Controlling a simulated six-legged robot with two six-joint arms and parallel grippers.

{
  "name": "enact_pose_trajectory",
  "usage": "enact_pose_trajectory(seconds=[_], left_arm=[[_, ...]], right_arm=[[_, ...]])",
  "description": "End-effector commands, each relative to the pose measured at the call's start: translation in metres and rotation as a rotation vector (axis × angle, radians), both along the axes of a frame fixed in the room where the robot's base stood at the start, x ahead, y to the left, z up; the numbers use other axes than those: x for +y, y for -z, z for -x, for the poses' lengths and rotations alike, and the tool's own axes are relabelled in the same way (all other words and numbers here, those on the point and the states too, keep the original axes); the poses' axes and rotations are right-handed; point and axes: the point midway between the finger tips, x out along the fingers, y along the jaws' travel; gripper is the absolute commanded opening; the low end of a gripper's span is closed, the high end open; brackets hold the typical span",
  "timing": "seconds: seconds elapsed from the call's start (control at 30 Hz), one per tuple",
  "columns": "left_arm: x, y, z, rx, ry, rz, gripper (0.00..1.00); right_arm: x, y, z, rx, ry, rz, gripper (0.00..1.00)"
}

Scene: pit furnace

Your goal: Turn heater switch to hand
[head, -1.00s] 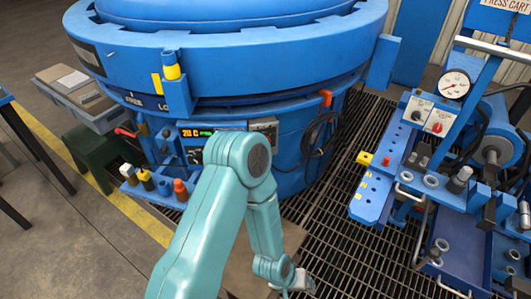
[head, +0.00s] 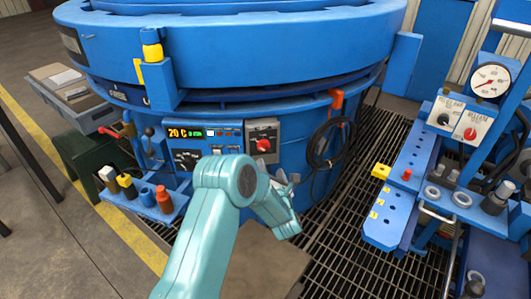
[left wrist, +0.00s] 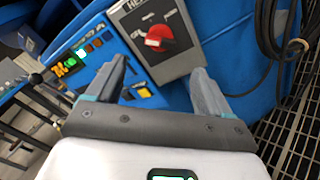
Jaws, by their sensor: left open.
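The heater switch (head: 263,145) is a red knob on a grey box on the front of the blue furnace (head: 240,60). In the left wrist view the red knob (left wrist: 158,38) sits beyond and between my finger tips, with part of the word HEATER above it. My left gripper (left wrist: 155,78) is open and empty, apart from the knob. In the head view the left gripper (head: 285,185) shows below the switch box, partly hidden by my arm. My right gripper is not in view.
A control panel with a lit display (head: 187,133) is left of the switch. A black coiled cable (head: 330,143) hangs on an orange hook to its right. A shelf with bottles (head: 150,195) juts out at left. A press cart (head: 410,185) stands at right.

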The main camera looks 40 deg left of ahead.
Motion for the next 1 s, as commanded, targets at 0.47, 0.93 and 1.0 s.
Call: enact_pose_trajectory(seconds=[0.47, 0.93, 1.0], left_arm=[[0.077, 0.002, -0.058, 0.003, 0.001, 0.000, 0.81], [0.086, 0.001, -0.067, 0.004, 0.003, 0.000, 0.71], [0.086, 0.001, -0.067, 0.004, 0.003, 0.000, 0.48]], right_arm=[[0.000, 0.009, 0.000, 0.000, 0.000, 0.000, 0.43], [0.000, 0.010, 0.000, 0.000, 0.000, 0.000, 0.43], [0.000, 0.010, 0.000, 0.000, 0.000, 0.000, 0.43]])
